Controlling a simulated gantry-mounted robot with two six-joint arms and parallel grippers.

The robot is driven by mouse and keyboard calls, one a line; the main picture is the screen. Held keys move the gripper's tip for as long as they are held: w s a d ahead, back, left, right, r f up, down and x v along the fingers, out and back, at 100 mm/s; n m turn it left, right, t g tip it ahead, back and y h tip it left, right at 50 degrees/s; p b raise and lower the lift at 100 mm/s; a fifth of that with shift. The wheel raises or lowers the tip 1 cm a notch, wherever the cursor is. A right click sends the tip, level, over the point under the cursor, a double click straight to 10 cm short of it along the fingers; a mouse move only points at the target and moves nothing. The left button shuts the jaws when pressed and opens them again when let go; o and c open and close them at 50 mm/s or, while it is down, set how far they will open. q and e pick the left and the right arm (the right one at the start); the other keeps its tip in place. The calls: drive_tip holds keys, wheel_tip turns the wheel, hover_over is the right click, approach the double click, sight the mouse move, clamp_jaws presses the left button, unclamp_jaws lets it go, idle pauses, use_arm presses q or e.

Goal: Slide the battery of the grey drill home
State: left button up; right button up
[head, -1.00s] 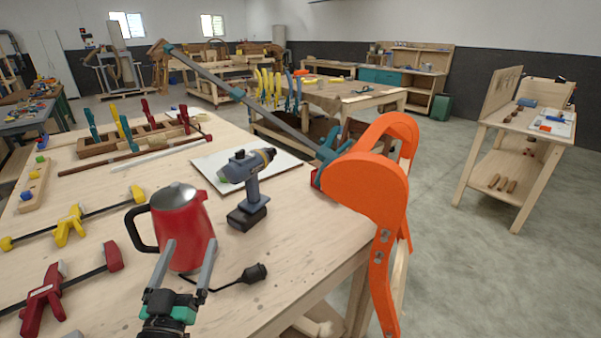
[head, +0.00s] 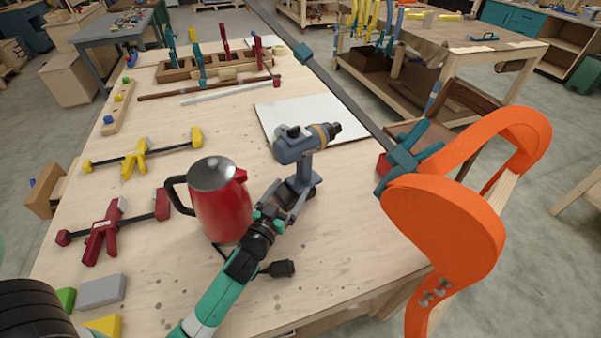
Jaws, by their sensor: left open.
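The grey drill (head: 297,147) stands upright on the wooden table, its chuck pointing right. Its dark battery (head: 311,190) is at the foot of the handle, partly hidden by my gripper. I cannot tell whether there is a gap between battery and handle. My left gripper (head: 286,198) is open, its fingers reaching to the near side of the drill's foot. I cannot tell whether they touch it. My right gripper is not in view.
A red kettle (head: 221,205) stands close to the left of my left gripper. A black plug-like piece (head: 278,268) lies in front. A large orange form (head: 445,225) is at the table's right edge. A white sheet (head: 325,113) lies behind the drill.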

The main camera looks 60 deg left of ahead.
sight(300, 173)
use_arm(q)
drive_tip(key=b+x, duration=0.1)
drive_tip(key=x, duration=0.8)
drive_tip(key=shift+c, duration=0.3)
clamp_jaws()
idle(0.4)
drive_tip(key=shift+f+b, duration=0.3)
drive_tip(key=shift+b, duration=0.15)
drive_tip(key=shift+s, duration=0.2)
drive_tip(key=shift+s+d+f+p, duration=0.1)
drive_tip(key=shift+s+d+p, duration=0.05)
drive_tip(key=shift+s+p, duration=0.65)
drive_tip(key=shift+s+d+f+p, duration=0.1)
drive_tip(key=shift+s+d+p, duration=0.1)
drive_tip(key=shift+s+p, duration=0.55)
drive_tip(key=shift+s+r, duration=0.2)
